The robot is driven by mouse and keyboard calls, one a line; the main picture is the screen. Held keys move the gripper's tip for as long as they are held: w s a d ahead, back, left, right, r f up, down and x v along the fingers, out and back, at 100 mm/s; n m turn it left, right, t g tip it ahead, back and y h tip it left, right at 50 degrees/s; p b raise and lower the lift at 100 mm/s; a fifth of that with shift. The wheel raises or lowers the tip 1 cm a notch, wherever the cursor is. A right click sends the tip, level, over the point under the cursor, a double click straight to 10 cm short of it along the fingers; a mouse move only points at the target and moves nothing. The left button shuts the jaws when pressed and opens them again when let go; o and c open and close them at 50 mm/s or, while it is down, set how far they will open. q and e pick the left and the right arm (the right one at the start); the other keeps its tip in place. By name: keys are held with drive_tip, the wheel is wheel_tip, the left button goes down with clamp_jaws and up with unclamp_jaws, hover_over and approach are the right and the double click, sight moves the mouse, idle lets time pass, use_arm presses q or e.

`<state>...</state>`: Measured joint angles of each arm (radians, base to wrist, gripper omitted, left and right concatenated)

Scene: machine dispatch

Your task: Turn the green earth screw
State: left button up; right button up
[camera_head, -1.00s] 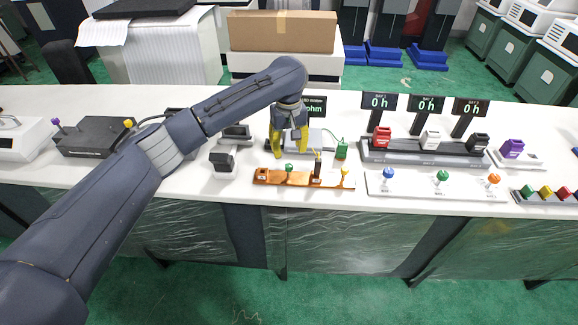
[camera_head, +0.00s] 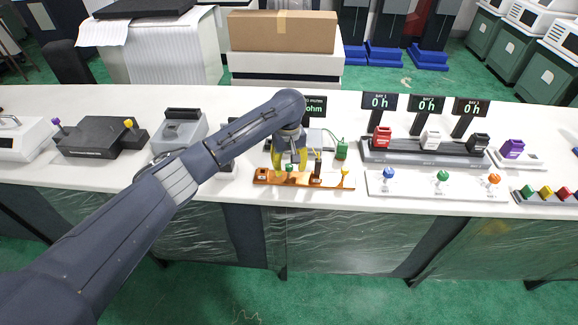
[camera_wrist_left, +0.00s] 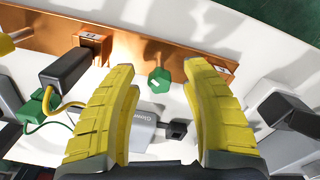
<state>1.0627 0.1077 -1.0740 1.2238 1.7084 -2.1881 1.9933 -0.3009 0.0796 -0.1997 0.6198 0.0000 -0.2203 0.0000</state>
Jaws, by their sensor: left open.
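The green earth screw (camera_head: 289,168) stands on the copper bar (camera_head: 330,181) near the front of the white table. In the left wrist view the screw (camera_wrist_left: 159,80) is a green knob in front of the copper bar (camera_wrist_left: 200,50), seen between the fingertips. My left gripper (camera_head: 289,164) has yellow fingers and is open, with its tips around the level of the screw's place on the bar. In the wrist view the left gripper (camera_wrist_left: 162,78) shows a gap on each side of the knob; I see no contact. My right gripper is not in view.
A black plug (camera_wrist_left: 66,68) with a yellow lead sits on the bar beside the left finger. A green clip (camera_head: 341,150) stands behind the bar. Blue, green and orange knobs on a white panel (camera_head: 436,192) lie to the right.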

use_arm(q)
drive_tip(key=shift+c, duration=0.3)
clamp_jaws()
drive_tip(key=shift+m, duration=0.3)
